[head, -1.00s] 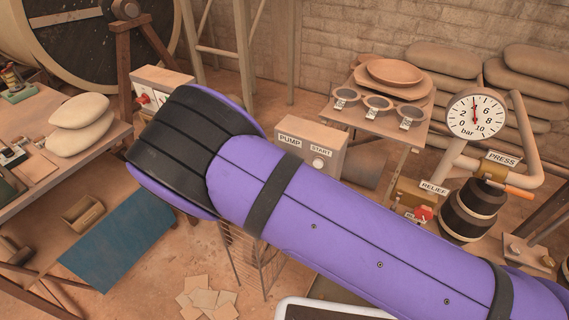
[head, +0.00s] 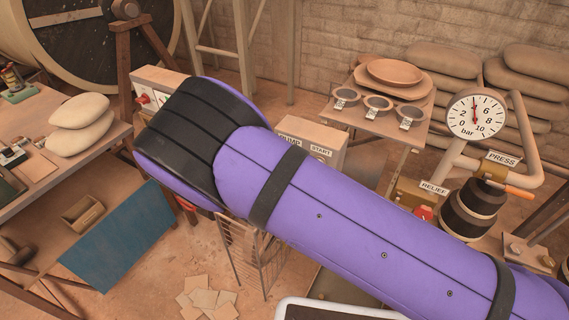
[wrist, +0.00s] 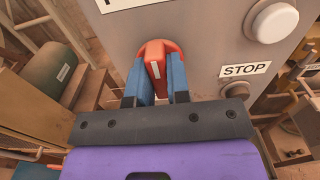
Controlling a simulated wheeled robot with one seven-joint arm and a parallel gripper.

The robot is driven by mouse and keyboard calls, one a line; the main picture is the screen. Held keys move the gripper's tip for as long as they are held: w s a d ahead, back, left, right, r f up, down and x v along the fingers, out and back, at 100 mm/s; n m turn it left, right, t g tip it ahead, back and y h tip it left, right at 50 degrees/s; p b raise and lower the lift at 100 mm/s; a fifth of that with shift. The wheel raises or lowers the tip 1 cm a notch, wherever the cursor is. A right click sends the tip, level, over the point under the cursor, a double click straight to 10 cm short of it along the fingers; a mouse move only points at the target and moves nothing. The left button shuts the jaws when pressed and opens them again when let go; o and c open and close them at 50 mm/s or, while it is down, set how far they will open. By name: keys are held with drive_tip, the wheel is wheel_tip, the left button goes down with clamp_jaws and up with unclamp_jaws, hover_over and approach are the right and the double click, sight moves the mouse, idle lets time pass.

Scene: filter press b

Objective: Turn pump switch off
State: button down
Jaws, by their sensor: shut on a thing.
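The red pump switch knob (wrist: 154,60) shows in the wrist view on the face of a grey box (wrist: 210,50). It is a rotary knob with a white mark that points nearly straight up, with a slight lean. My gripper (wrist: 156,78) is shut on the knob, one blue finger on each side. In the head view the pump box (head: 325,140) carries a START label (head: 320,152) and a partly covered PUMP label. My purple arm hides the knob and my gripper there.
A white button (wrist: 272,22) and a STOP label (wrist: 245,70) are close to the right of the knob. A pressure gauge (head: 476,115) and RELIEF and PRESS labels stand at the right. A wire rack (head: 250,250) stands below my arm.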

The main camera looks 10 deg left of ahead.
drive_tip(key=c, duration=1.1)
unclamp_jaws()
drive_tip(key=v, duration=1)
drive_tip(key=shift+s+a, duration=0.2)
drive_tip(key=shift+s, duration=0.15)
